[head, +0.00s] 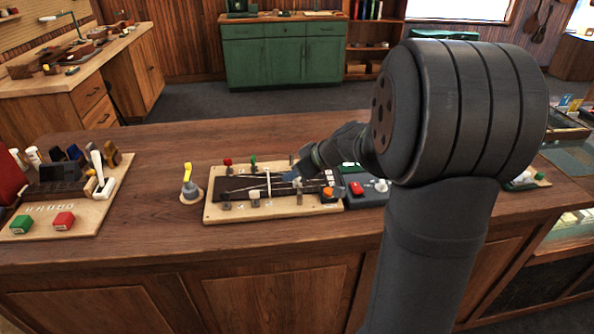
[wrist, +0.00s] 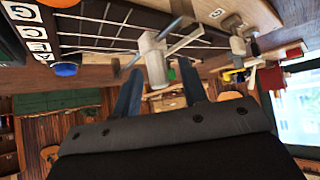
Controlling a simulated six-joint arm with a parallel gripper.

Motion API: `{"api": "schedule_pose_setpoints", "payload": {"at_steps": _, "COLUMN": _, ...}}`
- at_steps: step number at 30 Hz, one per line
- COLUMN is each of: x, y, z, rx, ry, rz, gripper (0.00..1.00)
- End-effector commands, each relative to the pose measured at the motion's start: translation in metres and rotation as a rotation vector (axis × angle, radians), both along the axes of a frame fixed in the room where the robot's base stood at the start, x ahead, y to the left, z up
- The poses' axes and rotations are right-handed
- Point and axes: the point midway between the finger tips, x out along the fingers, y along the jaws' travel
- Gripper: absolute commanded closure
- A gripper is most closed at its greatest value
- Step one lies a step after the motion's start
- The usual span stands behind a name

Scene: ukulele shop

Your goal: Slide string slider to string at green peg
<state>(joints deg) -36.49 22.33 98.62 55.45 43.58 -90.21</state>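The string board (head: 215,212) lies on the counter with thin strings over a dark panel (head: 238,185). A green peg (head: 253,162) and a red peg (head: 227,163) stand along its back edge. A thin white upright piece, seemingly the string slider (head: 268,184), stands at the strings. My gripper (head: 290,175) is low over the board, right of that piece, partly hidden by my arm. In the wrist view its blue fingers (wrist: 160,90) are spread apart. A pale post with a crossbar (wrist: 155,60) shows between and beyond them; I cannot tell whether they touch it.
An orange knob (head: 328,192) is at the board's right end, beside a dark box with a red button (head: 356,188). A tool board (head: 90,218) is farther left. The counter in front is clear.

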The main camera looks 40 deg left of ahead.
Motion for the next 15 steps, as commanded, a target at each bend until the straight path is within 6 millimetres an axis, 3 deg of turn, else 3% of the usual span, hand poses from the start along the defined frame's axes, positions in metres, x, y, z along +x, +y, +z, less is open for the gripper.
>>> {"api": "schedule_pose_setpoints", "payload": {"at_steps": 1, "x": 0.0001, "y": -0.0001, "z": 0.0001, "rx": 0.000, "ry": 0.000, "rz": 0.000, "gripper": 0.61}}
{"api": "schedule_pose_setpoints", "payload": {"at_steps": 7, "x": 0.0001, "y": -0.0002, "z": 0.0002, "rx": 0.000, "ry": 0.000, "rz": 0.000, "gripper": 1.00}}
{"api": "schedule_pose_setpoints", "payload": {"at_steps": 15, "x": 0.0042, "y": 0.0037, "z": 0.0002, "rx": 0.000, "ry": 0.001, "rz": -0.001, "gripper": 1.00}}
